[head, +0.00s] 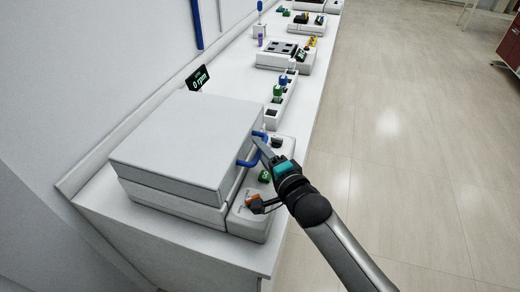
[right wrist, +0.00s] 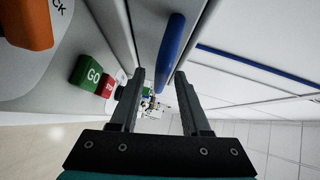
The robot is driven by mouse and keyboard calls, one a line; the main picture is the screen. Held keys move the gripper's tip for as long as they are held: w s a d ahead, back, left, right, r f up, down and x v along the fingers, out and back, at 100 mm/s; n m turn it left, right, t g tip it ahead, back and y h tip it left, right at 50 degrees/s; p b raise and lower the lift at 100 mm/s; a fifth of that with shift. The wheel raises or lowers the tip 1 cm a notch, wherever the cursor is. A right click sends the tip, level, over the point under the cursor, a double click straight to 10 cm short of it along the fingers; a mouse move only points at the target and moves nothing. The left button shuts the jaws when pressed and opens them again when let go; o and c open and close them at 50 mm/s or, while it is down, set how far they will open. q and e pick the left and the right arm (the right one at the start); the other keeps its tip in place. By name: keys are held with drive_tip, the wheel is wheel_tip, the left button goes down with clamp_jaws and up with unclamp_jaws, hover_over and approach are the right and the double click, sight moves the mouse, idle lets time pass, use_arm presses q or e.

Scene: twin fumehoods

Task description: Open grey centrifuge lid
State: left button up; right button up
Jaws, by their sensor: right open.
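The grey centrifuge (head: 170,200) stands at the near end of the white bench, and its flat lid (head: 185,145) is down. A blue handle (head: 246,163) sticks out from the lid's right side. My right gripper (head: 259,145) is open at the handle. In the right wrist view, the blue handle (right wrist: 171,50) appears between the two fingertips (right wrist: 160,75); I cannot tell whether they touch it. The front panel has an orange switch (head: 254,203), a green GO button (right wrist: 87,72) and a red STOP button (right wrist: 109,84). My left gripper is out of view.
A small display (head: 199,79) behind the centrifuge reads 0 rpm. Further along the bench (head: 225,75) are other devices.

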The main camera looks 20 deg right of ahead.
drive_tip(key=shift+w+a, duration=0.15)
drive_tip(key=shift+w, duration=0.4)
drive_tip(key=shift+c, duration=0.4)
clamp_jaws()
drive_tip(key=shift+f, duration=0.1)
idle(0.6)
